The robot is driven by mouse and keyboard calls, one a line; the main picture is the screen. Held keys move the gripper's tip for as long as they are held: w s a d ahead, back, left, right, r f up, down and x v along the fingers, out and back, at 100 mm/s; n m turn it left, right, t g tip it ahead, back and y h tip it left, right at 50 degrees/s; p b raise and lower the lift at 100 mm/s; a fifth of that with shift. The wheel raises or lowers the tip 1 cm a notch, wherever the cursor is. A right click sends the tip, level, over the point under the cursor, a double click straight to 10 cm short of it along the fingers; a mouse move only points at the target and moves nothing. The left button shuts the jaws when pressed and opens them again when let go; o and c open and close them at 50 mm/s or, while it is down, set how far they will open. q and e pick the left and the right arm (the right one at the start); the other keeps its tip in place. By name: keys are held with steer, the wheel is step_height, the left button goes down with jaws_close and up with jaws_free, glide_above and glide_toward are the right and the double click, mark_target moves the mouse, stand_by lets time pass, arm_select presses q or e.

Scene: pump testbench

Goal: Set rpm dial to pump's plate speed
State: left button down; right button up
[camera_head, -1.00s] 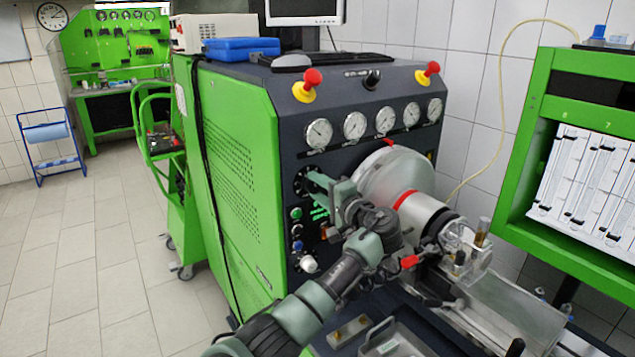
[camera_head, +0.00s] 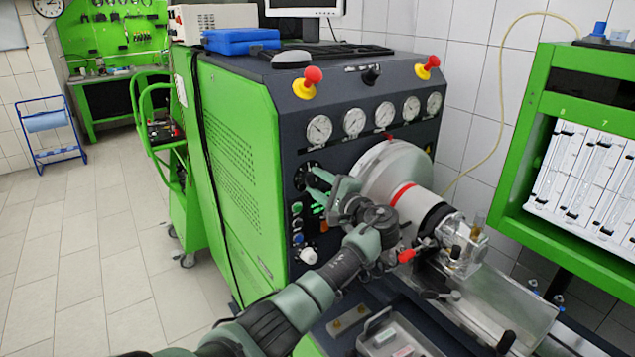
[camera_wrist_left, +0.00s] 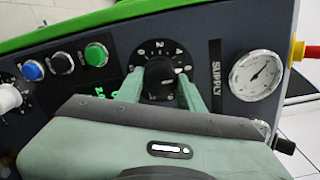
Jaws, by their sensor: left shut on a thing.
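The rpm dial is a black knob (camera_wrist_left: 159,76) with a numbered black scale around it on the dark front panel. It shows in the left wrist view, and my left gripper (camera_wrist_left: 162,86) is shut on it, one green finger on each side. In the head view the left gripper (camera_head: 313,182) reaches the panel at the dial's black face (camera_head: 304,174), mostly covering it. The pump (camera_head: 462,245) is mounted right of the big grey drum (camera_head: 392,172). Its plate is not readable. A green lit display (camera_head: 316,209) is partly hidden below the gripper. My right gripper is not in view.
Green, black and blue buttons (camera_wrist_left: 95,53) and a white knob (camera_wrist_left: 9,98) sit beside the dial. Pressure gauges (camera_head: 354,121) and red stop buttons (camera_head: 313,75) are above. A green flowmeter cabinet (camera_head: 516,215) stands right.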

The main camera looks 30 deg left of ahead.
arm_select(q)
steer(key=shift+f, duration=0.1)
steer(key=c, duration=0.9)
jaws_free()
steer(key=shift+w+d, duration=0.1)
steer(key=shift+s+d+f+b, duration=0.1)
steer(key=shift+s+d+b, duration=0.1)
steer(key=shift+d+b, duration=0.15)
steer(key=b+v, duration=0.2)
steer(key=v, duration=0.5)
steer(key=shift+b, duration=0.35)
